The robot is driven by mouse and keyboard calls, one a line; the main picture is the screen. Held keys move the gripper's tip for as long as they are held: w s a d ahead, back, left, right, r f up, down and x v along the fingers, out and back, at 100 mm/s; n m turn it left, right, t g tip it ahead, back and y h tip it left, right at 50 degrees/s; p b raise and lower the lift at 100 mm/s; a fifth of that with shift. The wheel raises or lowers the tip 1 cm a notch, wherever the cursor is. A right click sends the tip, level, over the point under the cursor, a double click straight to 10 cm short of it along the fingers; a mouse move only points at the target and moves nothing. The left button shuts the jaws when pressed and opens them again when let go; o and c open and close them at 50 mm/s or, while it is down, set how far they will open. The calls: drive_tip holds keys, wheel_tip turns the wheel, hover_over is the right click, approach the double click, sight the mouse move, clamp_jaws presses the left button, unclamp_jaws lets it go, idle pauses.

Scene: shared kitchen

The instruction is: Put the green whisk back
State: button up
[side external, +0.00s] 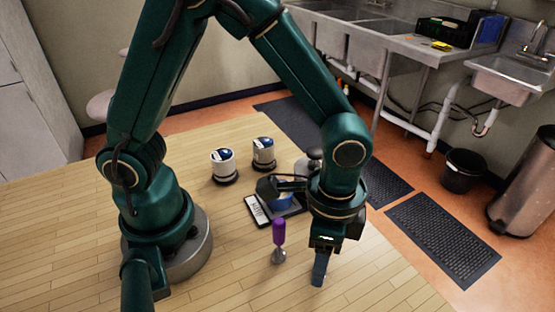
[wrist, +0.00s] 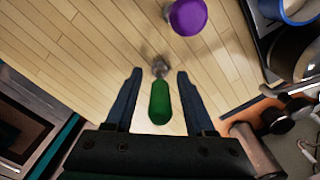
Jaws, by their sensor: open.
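The green whisk shows in the wrist view, with its green handle (wrist: 160,103) between my two fingers and its metal end (wrist: 159,66) near the fingertips. A gap shows on both sides of the handle, so my gripper (wrist: 160,74) is open around it and not closed on it. In the side view my gripper (side external: 318,283) points down low over the wooden table, and its fingers hide the green whisk. A purple-handled utensil (side external: 279,232) stands upright on its metal end, left of my gripper; it also shows at the top of the wrist view (wrist: 187,16).
Behind the purple utensil are a dark tray (side external: 299,208), a blue vessel (side external: 280,201) and a white-faced slab (side external: 256,210). The wooden table (side external: 225,285) is bare at the front.

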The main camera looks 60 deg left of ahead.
wheel_tip(320, 180, up, 11)
drive_tip(key=shift+r, duration=0.15)
drive_tip(key=shift+a+r, duration=0.25)
drive_tip(key=shift+r, duration=0.25)
drive_tip(key=s+a+n+t, duration=0.2)
drive_tip(key=a+n, duration=0.2)
drive_tip(key=a, duration=0.2)
drive_tip(key=s+a+r+n+t, duration=0.1)
drive_tip(key=s+a+n+t, duration=0.1)
drive_tip(key=a+n, duration=0.3)
drive_tip(key=shift+s+a+r+t, duration=0.2)
drive_tip(key=shift+a+r+t, duration=0.15)
drive_tip(key=shift+t, duration=0.45)
